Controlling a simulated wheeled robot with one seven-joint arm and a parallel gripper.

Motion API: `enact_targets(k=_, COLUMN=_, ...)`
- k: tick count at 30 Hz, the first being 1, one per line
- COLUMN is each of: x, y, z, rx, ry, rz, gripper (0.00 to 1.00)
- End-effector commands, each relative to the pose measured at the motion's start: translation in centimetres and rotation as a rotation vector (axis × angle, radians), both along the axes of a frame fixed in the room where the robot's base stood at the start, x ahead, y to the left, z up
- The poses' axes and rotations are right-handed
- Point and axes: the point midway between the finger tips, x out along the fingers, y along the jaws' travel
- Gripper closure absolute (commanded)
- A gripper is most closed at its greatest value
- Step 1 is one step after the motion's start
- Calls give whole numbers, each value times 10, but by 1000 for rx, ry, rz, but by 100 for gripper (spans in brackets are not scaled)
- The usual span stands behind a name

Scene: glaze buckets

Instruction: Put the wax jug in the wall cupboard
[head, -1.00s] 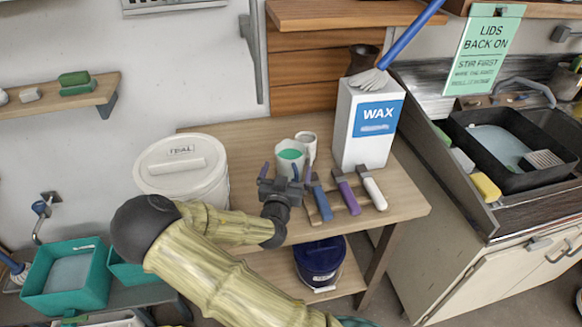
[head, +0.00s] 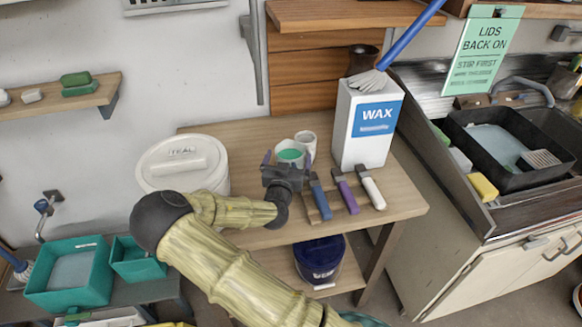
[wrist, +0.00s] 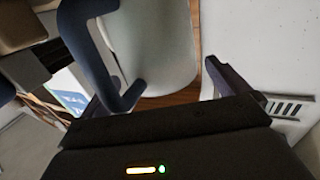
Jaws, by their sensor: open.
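A pale jug (head: 291,146) with green inside stands on the wooden table. My gripper (head: 287,161) is open just in front of it and hides its lower part. In the wrist view the jug (wrist: 165,45) fills the space ahead of my open jaws (wrist: 155,92), its dark blue handle (wrist: 128,98) near the left finger. I cannot tell whether the jaws touch it. A tall white container labelled WAX (head: 363,143) stands behind and to the right.
A white lidded bucket (head: 180,165) stands left of my gripper. A small pale cup (head: 307,140) is close behind the jug. Several coloured-handled tools (head: 345,195) lie to the right. A blue-handled brush (head: 400,45) rises above the WAX container.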

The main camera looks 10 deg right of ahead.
Motion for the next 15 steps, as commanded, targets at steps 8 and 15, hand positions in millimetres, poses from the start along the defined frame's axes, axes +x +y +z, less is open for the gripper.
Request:
enact_targets(k=8, x=0, y=0, z=0, rx=0, ry=0, rz=0, gripper=37)
enact_targets(k=15, x=0, y=0, z=1, rx=0, ry=-3, rz=0, gripper=84)
